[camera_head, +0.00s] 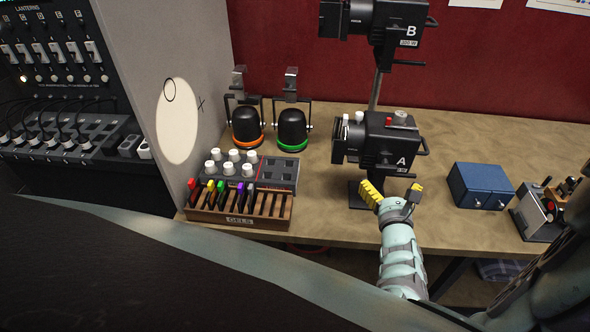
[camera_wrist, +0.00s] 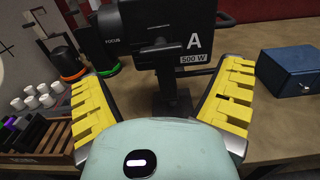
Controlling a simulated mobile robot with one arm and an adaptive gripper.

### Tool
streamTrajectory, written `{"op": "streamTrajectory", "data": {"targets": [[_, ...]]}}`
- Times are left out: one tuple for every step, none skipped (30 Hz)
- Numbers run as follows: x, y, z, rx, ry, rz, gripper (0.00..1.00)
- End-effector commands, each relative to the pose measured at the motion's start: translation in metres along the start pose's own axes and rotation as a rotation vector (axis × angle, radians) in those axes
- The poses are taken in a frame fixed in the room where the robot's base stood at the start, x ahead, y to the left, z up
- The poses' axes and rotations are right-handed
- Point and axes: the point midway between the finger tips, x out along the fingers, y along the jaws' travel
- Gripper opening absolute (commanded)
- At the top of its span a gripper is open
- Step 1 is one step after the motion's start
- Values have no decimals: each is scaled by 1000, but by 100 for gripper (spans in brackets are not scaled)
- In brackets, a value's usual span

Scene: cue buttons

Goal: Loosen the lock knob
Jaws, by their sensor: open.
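Lantern A (camera_head: 375,145), a black lamp on a dark stand, is on the bench; it also shows close up in the wrist view (camera_wrist: 190,42), marked "A" and "500 W". White, red and grey knobs (camera_head: 400,117) sit on its top, and a black handle sticks out low on its right side. I cannot tell which of these is the lock knob. My gripper (camera_head: 393,191) is open, its yellow fingers apart. In the wrist view the fingers (camera_wrist: 163,90) are on either side of the stand, with nothing held between them.
Lantern B (camera_head: 375,20) is higher up on a pole. A blue box (camera_head: 480,186) stands right of my gripper. Two black lamps with orange and green rings (camera_head: 291,130), a knob panel and a wooden rack (camera_head: 240,213) are at left. The bench behind the blue box is clear.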

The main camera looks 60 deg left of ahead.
Motion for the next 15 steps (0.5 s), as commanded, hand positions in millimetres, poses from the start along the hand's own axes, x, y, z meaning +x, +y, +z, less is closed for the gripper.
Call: {"op": "streamTrajectory", "data": {"targets": [[7,-1,0,2,-2,0,92],[10,-1,0,0,-2,0,92],[15,0,0,0,-2,2,92],[19,-1,0,0,-2,2,92],[23,-1,-1,1,-3,1,92],[28,-1,-1,0,-4,0,92],[31,-2,-1,0,-4,-1,92],[35,-1,-1,0,-4,-1,92],[39,-1,-1,1,-2,0,92],[42,-1,-1,0,-1,1,92],[46,-1,-2,-1,-2,0,92],[50,-2,-2,0,-2,-2,92],[53,-2,-2,0,-1,-3,92],[55,-2,-2,-1,-1,-3,92],[58,-2,-2,0,-1,-2,92]]}}
